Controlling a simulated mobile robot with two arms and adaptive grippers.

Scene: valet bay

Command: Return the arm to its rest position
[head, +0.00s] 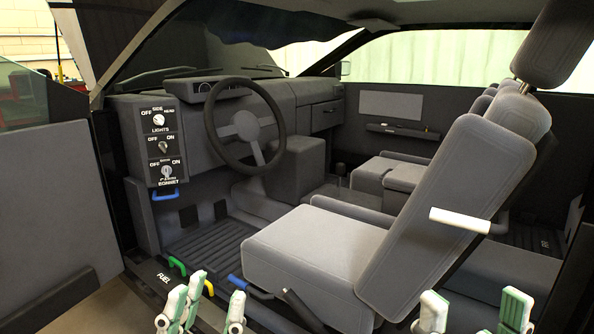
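My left gripper (213,308) shows at the bottom edge, left of centre, with white and green fingers pointing up. My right gripper (472,312) shows at the bottom right, in front of the seat base. Its fingers are wide apart, with nothing held between them. Both arms behind the grippers are below the frame and hidden.
The car's seat (323,246), with a white handle (460,220) on its backrest, stands ahead. The steering wheel (246,125) and switch panel (162,145) are further in. Green (177,266) and blue (235,282) handles are near my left gripper. The open door (50,215) is left.

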